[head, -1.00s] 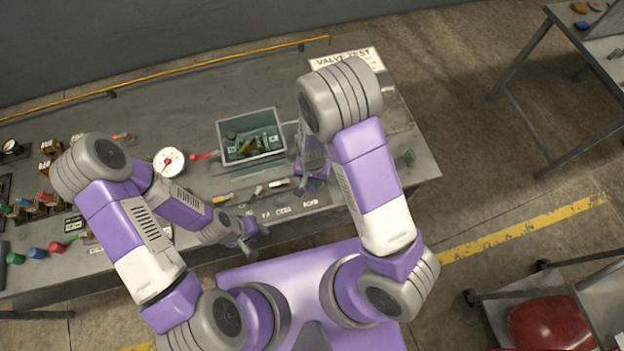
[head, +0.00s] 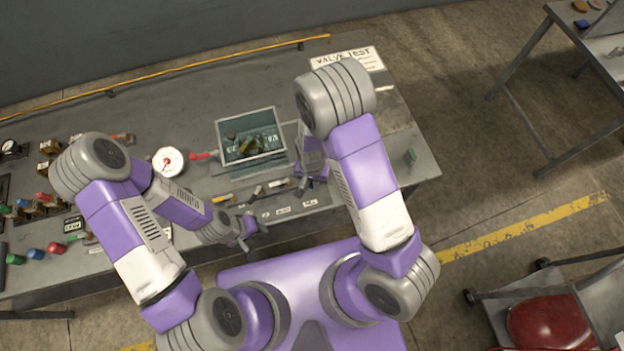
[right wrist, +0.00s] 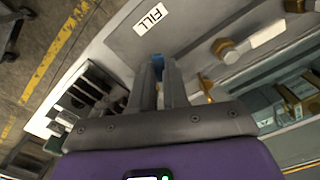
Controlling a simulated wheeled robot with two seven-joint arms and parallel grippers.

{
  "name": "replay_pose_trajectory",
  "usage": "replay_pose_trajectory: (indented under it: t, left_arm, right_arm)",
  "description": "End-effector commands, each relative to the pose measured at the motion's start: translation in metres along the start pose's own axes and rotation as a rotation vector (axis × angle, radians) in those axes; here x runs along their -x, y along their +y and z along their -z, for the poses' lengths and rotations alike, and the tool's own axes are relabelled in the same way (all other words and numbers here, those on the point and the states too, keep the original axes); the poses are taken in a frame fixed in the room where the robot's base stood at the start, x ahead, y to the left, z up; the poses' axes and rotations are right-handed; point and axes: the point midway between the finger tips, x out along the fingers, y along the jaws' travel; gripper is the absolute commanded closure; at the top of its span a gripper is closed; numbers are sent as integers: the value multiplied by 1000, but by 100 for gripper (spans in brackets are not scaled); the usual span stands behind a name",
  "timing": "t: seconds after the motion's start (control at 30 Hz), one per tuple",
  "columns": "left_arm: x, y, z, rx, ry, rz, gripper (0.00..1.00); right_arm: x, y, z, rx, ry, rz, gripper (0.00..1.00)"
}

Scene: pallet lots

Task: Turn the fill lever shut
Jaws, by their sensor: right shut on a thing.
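In the right wrist view, a small blue piece (right wrist: 157,62), apparently the fill lever's handle, shows between my right gripper's fingertips (right wrist: 159,68). A white label reading FILL (right wrist: 151,18) lies just beyond it on the grey panel. The right gripper is shut on this lever; the fingers hide most of it. In the head view my right gripper (head: 310,186) is at the right side of the teal open tank (head: 257,162), and the lever cannot be made out there. My left gripper (head: 254,235) is open and empty above the bench's front edge.
Brass fittings (right wrist: 224,48) sit right of the fingers in the wrist view. Coloured parts crowd the bench's left end. A VALVE TEST sign (head: 346,58) lies at the back right.

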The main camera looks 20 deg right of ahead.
Motion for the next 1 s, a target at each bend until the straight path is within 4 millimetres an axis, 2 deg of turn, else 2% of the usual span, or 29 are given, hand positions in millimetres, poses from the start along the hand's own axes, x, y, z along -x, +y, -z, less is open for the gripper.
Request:
replay_pose_trajectory:
  t: [0.37, 1.0]
  left_arm:
    - [2, 1, 0, 0, 0, 0, 60]
    - [19, 7, -1, 0, 0, 0, 60]
  right_arm:
    - [1, -7, 0, -155, 0, -1, 100]
    - [2, -28, 10, -743, -1, -1, 100]
